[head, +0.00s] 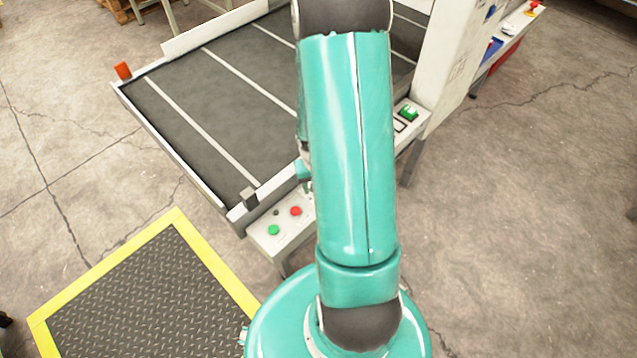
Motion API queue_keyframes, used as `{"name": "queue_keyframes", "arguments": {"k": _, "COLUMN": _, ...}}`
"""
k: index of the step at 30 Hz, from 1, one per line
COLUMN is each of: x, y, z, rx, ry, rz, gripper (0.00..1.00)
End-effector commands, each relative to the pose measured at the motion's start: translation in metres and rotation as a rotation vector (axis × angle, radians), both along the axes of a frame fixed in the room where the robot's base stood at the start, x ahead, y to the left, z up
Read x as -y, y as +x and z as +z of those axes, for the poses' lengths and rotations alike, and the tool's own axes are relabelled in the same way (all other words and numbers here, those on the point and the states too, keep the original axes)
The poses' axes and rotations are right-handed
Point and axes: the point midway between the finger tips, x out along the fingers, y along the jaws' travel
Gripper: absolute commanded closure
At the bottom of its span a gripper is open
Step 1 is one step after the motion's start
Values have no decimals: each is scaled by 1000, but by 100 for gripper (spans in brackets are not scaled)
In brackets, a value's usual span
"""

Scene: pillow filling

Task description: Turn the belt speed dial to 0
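A pale control box (262,238) sits at the front edge of the belt table. On its top I see a green button (273,230), a red button (295,211) and a small dark knob (276,212). I cannot read any marking, so I cannot tell whether this knob is the belt speed dial. My teal arm covers the right part of the box. Small teal and dark parts of my wrist or gripper (306,186) show at the arm's left edge, just above the box. The fingers are mostly hidden, and I cannot tell whether they touch anything.
The dark belt (215,95) has white cross lines and a raised pale rim. A green switch (408,112) sits right of my arm. A yellow-edged mat (140,300) lies front left. The floor at right is clear.

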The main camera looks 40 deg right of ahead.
Motion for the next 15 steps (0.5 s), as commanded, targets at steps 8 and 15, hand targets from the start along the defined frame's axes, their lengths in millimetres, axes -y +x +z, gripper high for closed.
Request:
{"name": "queue_keyframes", "arguments": {"k": 8, "x": -1, "y": 2, "z": 28, "rx": 4, "ry": -3, "rz": -1, "gripper": 45}}
{"name": "queue_keyframes", "arguments": {"k": 15, "x": -3, "y": 3, "z": 76, "rx": 5, "ry": -4, "rz": -1, "gripper": 45}}
